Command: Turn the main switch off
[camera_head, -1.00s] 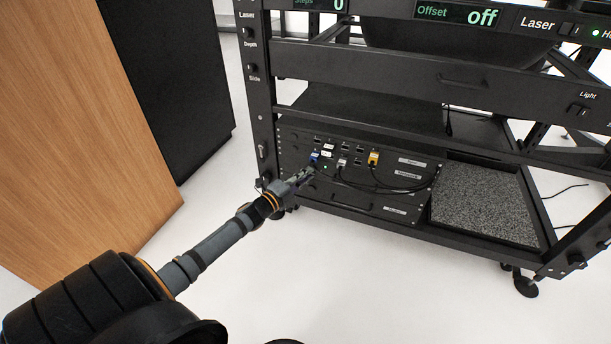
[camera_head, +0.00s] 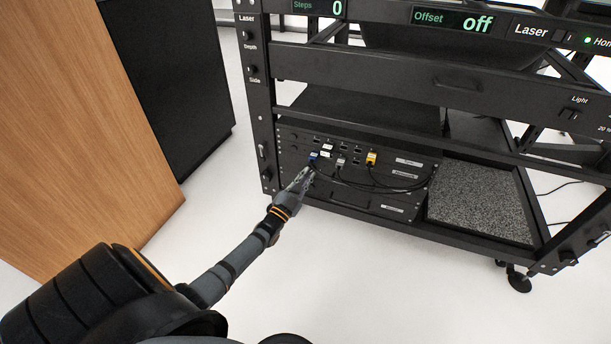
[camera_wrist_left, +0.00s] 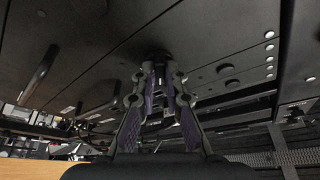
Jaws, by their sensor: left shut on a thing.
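My left gripper (camera_head: 306,174) is at the front of the black electronics panel (camera_head: 350,195) low in the rack. In the left wrist view its two fingers (camera_wrist_left: 158,66) are shut on a small dark round knob (camera_wrist_left: 157,54) on the panel face. The knob sits where the main switch could be, but no label on it can be read. In the head view the fingers hide the knob. My right gripper is in neither view.
Blue (camera_head: 313,156) and yellow (camera_head: 371,158) plugs with black cables are close to the gripper. The rack's left post (camera_head: 262,110) and lower shelf edge frame the panel. A wooden cabinet (camera_head: 90,120) stands left; white floor is free in front.

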